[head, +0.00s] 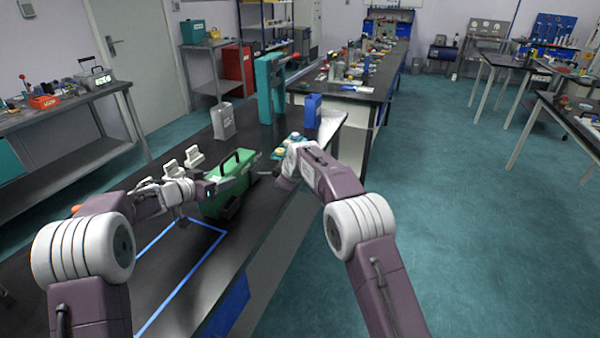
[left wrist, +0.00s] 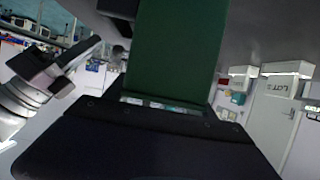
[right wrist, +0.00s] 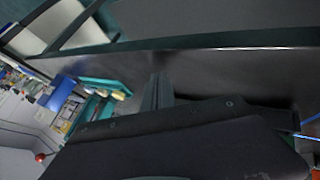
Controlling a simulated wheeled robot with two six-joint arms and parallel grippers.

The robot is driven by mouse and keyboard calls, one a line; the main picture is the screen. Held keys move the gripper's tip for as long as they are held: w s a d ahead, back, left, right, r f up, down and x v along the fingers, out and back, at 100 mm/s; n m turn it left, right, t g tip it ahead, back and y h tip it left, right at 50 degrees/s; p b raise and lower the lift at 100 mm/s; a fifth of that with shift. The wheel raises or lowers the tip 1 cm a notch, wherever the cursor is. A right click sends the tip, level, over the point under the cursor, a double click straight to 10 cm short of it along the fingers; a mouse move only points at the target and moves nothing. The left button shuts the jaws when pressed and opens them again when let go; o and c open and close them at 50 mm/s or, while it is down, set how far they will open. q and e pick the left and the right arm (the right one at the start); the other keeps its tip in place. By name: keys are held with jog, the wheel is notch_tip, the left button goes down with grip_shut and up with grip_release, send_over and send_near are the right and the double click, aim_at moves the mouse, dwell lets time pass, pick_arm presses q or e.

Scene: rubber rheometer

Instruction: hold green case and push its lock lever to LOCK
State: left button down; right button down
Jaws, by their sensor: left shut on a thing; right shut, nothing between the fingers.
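The green case (head: 230,185) stands on the dark bench, with a black handle (head: 238,160) on top. My left gripper (head: 212,190) is at the case's left side and shut on it. In the left wrist view the green case (left wrist: 172,45) rises straight from the jaws (left wrist: 165,103). My right gripper (head: 268,174) is shut and empty, just right of the case. It also shows in the right wrist view (right wrist: 158,92), pointing at a dark surface. I cannot make out the lock lever or its LOCK mark.
A blue tape outline (head: 185,272) lies on the bench in front of the case. Small white holders (head: 194,157), a grey canister (head: 223,120), a teal frame (head: 265,90) and a blue container (head: 313,110) stand behind. A small teal rack (head: 282,153) is beside my right arm.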

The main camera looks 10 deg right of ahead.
pick_arm(q)
jog(key=shift+a, duration=0.1)
pick_arm(e)
jog(key=s+d+r, duration=0.5)
jog(key=r, duration=0.2)
jog(key=shift+s+r, duration=0.2)
pick_arm(q)
jog(key=shift+c, duration=1.2)
grip_release()
pick_arm(e)
jog(key=shift+a, duration=0.1)
